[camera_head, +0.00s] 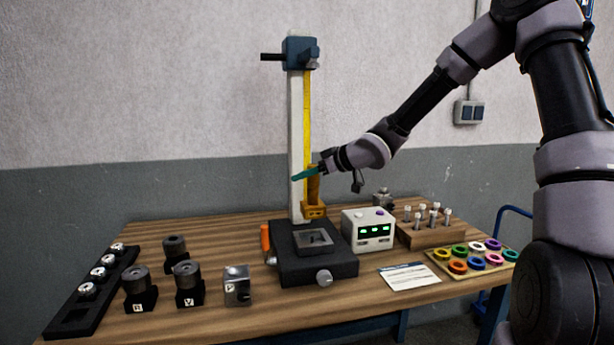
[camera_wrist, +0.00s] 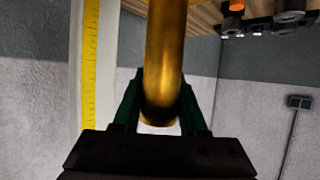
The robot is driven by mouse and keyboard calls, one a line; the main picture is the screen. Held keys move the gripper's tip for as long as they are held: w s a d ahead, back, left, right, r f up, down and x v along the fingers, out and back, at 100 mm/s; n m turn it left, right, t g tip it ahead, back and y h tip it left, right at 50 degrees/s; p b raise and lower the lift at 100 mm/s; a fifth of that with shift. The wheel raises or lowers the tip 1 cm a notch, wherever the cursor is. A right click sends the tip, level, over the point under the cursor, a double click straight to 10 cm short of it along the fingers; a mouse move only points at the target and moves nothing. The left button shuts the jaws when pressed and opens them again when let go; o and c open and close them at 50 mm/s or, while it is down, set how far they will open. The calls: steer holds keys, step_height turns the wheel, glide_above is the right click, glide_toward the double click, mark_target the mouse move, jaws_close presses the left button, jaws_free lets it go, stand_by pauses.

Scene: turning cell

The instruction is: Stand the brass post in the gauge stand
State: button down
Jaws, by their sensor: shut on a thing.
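The brass post (camera_head: 313,187) is upright in the head view, in front of the tall pale column with a yellow scale. My gripper (camera_head: 305,174) is shut on it near its upper part, with teal fingers on both sides. In the wrist view my gripper (camera_wrist: 161,95) grips the post (camera_wrist: 165,45), which runs out of the top of the picture. What looks like the gauge stand (camera_head: 295,130) has a dark base, this column and a blue head. A brass-coloured bracket (camera_head: 314,211) shows just below the post; I cannot tell whether they touch.
A white display box (camera_head: 368,231), a wooden pin block (camera_head: 432,235) and a tray of coloured rings (camera_head: 470,256) stand to the right. Dark cylindrical holders (camera_head: 187,283), a metal cube (camera_head: 237,287) and a black rack (camera_head: 72,318) stand left. The front edge between them is mostly clear.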

mark_target(304, 202)
steer(key=shift+a+f, duration=0.25)
steer(key=shift+f, duration=0.55)
steer(key=shift+d+f, duration=0.1)
steer(key=shift+f, duration=2.25)
steer(key=shift+f, duration=1.6)
steer(key=c, duration=0.5)
jaws_free()
steer(key=shift+o, duration=0.7)
steer(key=shift+d+f, duration=0.15)
steer(key=v, duration=1)
steer(key=shift+s+d+r, duration=0.2)
steer(key=shift+r, duration=0.05)
